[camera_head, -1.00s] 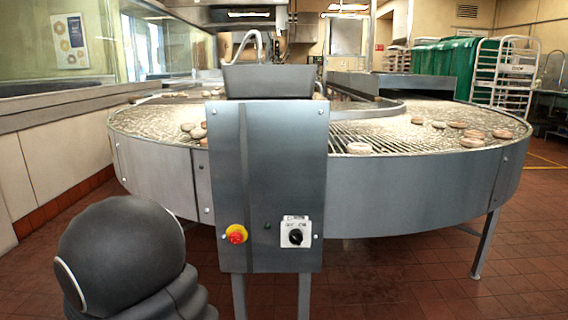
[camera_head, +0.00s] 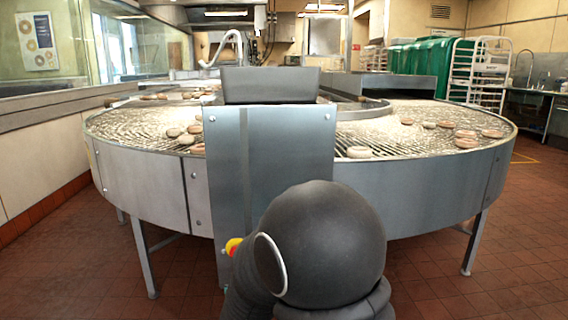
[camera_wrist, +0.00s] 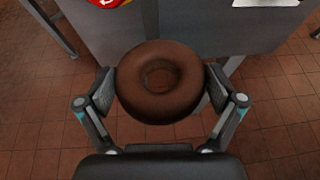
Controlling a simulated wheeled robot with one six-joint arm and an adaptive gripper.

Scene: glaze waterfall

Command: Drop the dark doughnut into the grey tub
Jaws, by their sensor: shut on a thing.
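The dark doughnut (camera_wrist: 160,104) is a brown ring in the middle of the wrist view. My gripper (camera_wrist: 160,88) is shut on it, with one finger pad against its left side and one against its right. The doughnut is held in the air above the tiled floor, in front of a grey metal panel. In the head view my arm hides the gripper and the doughnut.
A grey metal cabinet (camera_head: 222,150) with a red-and-yellow button (camera_head: 233,246) stands ahead. Behind it is a round conveyor table (camera_head: 410,165) with several pale and brown doughnuts (camera_head: 466,142). Red tiled floor (camera_head: 440,295) is free at the right. Green crates and a white rack stand at the back right.

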